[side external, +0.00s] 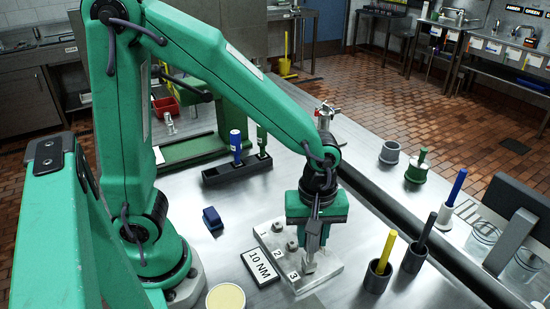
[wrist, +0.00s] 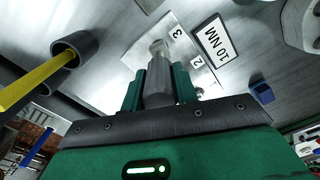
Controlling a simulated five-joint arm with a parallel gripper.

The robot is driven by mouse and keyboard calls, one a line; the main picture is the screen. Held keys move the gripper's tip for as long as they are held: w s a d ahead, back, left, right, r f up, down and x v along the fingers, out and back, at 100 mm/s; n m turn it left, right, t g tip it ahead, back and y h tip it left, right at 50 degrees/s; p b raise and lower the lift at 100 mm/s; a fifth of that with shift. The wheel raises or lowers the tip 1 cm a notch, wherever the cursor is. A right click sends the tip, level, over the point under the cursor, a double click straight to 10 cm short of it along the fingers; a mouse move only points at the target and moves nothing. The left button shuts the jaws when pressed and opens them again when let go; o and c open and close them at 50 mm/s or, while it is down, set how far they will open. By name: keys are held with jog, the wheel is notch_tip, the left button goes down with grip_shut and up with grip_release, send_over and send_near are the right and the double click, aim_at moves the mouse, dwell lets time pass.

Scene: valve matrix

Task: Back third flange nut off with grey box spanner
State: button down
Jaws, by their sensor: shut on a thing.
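My gripper (side external: 316,222) is shut on the grey box spanner (side external: 312,245), which points down over the flange plate (side external: 325,275). In the wrist view the spanner (wrist: 158,82) stands between my two green fingers. Its lower end is at the place marked 3, over a pale round part (wrist: 158,46). I cannot tell whether the spanner sits fully on the third nut, which is mostly hidden. The first nut (side external: 278,226) and second nut (side external: 292,245) stand on the plate by their numbers.
A 10 NM card (side external: 262,268) lies left of the plate, with a small blue block (side external: 212,218) beyond. A yellow tool (side external: 384,253) and a dark tool (side external: 421,243) stand in cups on the right. A black rack (side external: 225,172) holds blue and green tools behind.

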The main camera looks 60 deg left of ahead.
jog(key=shift+n, duration=0.9)
jog(key=shift+m, duration=0.3)
jog(key=shift+m, duration=0.4)
jog(key=shift+r, duration=0.2)
jog(key=shift+r, duration=2.8)
